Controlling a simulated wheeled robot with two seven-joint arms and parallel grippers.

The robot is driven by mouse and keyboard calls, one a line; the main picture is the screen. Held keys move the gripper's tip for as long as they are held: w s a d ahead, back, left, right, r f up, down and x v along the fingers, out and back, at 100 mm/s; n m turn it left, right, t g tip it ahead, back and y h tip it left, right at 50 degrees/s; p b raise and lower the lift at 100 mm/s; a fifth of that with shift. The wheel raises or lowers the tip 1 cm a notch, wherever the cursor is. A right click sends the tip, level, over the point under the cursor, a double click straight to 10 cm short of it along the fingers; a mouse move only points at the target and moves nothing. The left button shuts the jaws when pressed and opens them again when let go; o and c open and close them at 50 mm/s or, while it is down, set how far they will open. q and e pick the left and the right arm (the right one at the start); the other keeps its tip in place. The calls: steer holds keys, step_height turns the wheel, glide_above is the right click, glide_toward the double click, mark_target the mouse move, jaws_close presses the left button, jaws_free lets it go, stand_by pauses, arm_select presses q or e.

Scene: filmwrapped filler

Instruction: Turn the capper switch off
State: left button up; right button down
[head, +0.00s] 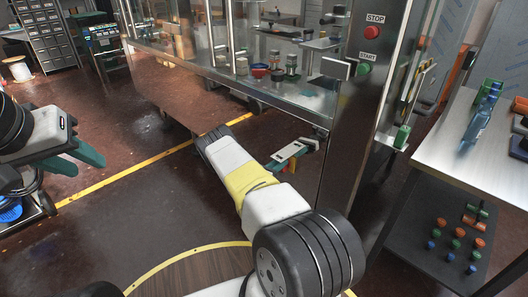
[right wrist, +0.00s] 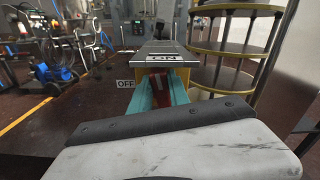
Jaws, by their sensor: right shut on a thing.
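The capper switch (right wrist: 163,52) is in the middle of the right wrist view. It has a grey top plate marked ON and a yellow body, and an OFF label (right wrist: 125,84) stands at its left. My right gripper (right wrist: 158,88) has its two teal fingers shut on the switch's red handle (right wrist: 160,83), and the fingers hide part of it. In the head view the right arm reaches out in front of the glass machine. My left gripper (head: 76,158) is at the left of the head view, with its teal fingers apart and empty, far from the switch.
The glass-fronted machine (head: 270,90) stands ahead, with a steel post carrying a red STOP button (head: 371,33) and a green START button (head: 363,69). A steel table (head: 460,150) is at the right.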

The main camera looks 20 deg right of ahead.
steer(key=shift+w+a+f+n, duration=0.1)
steer(key=shift+w+f+n, duration=0.15)
steer(key=shift+n, duration=2.3)
steer(key=shift+w+a+f+n, duration=0.1)
steer(key=shift+w+f+n, duration=0.2)
steer(key=shift+n, duration=2.2)
steer(key=shift+w+a+f+n, duration=0.1)
steer(key=shift+f+n, duration=0.25)
steer(key=shift+n, duration=2.2)
steer(key=c, duration=1.2)
jaws_free()
steer(key=shift+c, duration=0.2)
steer(key=shift+a, duration=0.1)
steer(key=v, duration=0.7)
steer(key=shift+s+a, duration=0.15)
steer(key=shift+a, duration=0.1)
